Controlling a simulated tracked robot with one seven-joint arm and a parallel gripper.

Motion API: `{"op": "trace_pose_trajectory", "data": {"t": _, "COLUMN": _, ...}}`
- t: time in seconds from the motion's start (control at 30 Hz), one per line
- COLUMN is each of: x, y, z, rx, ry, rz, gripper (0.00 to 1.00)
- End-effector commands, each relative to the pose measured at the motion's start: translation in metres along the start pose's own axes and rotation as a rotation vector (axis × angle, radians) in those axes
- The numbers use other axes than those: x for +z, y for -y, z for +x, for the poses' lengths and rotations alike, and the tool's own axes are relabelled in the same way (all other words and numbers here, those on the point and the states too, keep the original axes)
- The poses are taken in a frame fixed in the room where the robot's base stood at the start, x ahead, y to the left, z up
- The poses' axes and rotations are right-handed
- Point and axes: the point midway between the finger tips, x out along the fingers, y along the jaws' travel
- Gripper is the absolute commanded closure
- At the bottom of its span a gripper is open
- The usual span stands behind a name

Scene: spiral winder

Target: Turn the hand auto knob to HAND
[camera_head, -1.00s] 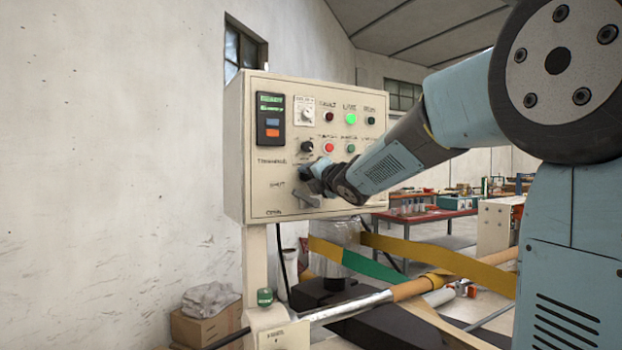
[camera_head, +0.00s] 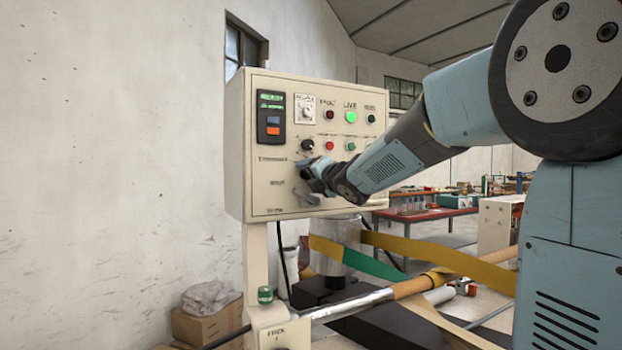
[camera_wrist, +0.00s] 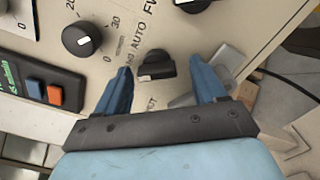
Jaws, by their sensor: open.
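The hand auto knob (camera_wrist: 155,68) is a black selector knob on the cream control panel (camera_head: 262,190). In the wrist view it lies between and just beyond the fingertips of my gripper (camera_wrist: 165,78), beside the printed word AUTO. My gripper's two blue fingers are open, one on each side of the knob, with no clear contact. In the head view my gripper (camera_head: 312,178) is close to the panel's lower part and hides the knob there.
A black dial (camera_wrist: 82,40) with numbers and a display unit with blue and orange buttons (camera_wrist: 45,92) are to the left. A grey lever (camera_wrist: 215,70) is close by the right finger. Lamps and push buttons (camera_head: 350,117) sit higher on the panel.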

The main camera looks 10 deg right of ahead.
Motion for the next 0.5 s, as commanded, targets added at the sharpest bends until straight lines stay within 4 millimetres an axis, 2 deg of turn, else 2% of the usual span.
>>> {"op": "trace_pose_trajectory", "data": {"t": 0.17, "x": 0.001, "y": -0.001, "z": -0.005, "rx": 0.001, "ry": 0.001, "rz": -0.001, "gripper": 0.3}}
{"op": "trace_pose_trajectory", "data": {"t": 0.27, "x": 0.001, "y": -0.001, "z": -0.016, "rx": 0.001, "ry": 0.002, "rz": 0.0, "gripper": 0.3}}
{"op": "trace_pose_trajectory", "data": {"t": 0.5, "x": 0.001, "y": -0.001, "z": -0.056, "rx": 0.002, "ry": 0.002, "rz": -0.001, "gripper": 0.3}}
